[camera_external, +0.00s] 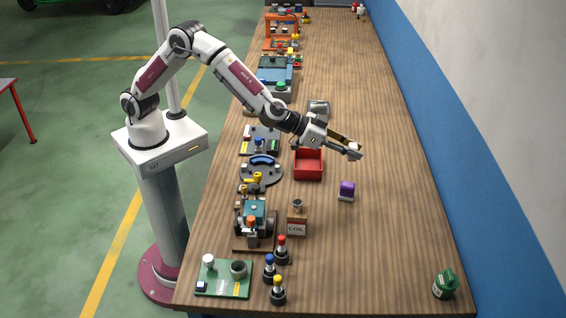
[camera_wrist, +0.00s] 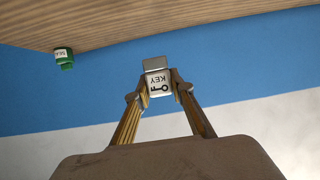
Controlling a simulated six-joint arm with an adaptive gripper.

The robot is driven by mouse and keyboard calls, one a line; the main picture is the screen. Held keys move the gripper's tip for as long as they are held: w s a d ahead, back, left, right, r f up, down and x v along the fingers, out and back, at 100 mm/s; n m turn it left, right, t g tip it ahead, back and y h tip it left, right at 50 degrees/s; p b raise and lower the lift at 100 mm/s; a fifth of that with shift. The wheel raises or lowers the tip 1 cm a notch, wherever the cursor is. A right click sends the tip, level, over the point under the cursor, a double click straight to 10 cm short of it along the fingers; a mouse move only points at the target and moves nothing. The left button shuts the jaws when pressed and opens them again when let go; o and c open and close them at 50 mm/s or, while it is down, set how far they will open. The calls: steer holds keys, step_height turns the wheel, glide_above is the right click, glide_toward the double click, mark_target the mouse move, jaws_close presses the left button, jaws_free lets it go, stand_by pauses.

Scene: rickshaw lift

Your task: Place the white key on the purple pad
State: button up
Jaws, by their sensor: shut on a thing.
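The white key (camera_wrist: 158,84) is a small white block marked "KEY" with a key symbol; a grey part shows at its far end in the wrist view. My gripper (camera_wrist: 160,80) is shut on it, with a finger on each side. In the external view my gripper (camera_external: 354,151) is up above the table, behind the purple pad, and the key is barely visible between the fingers.
A red open bin (camera_external: 308,175) stands left of the pad. A box with a cup (camera_external: 297,227) and several coloured-top bottles are nearer the front. A green container (camera_external: 445,284) is at the front right; it also shows in the wrist view (camera_wrist: 65,62). The table's right side is mostly clear.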

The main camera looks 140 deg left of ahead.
glide_above(346, 184)
steer(key=shift+w+a+f, duration=0.15)
steer(key=shift+f, duration=1.45)
steer(key=shift+w+a+f, duration=0.1)
steer(key=shift+a+f, duration=0.05)
steer(key=shift+f, duration=1.4)
steer(key=shift+f, duration=1.85)
steer(key=shift+f, duration=0.1)
steer(key=o, duration=1)
steer(key=shift+o, duration=0.2)
steer(key=shift+d, duration=0.1)
steer(key=shift+s+d+r, duration=0.15)
steer(key=shift+s+r, duration=0.05)
steer(key=shift+r, duration=0.05)
steer(key=v, duration=1.1)
steer(key=shift+d, duration=0.15)
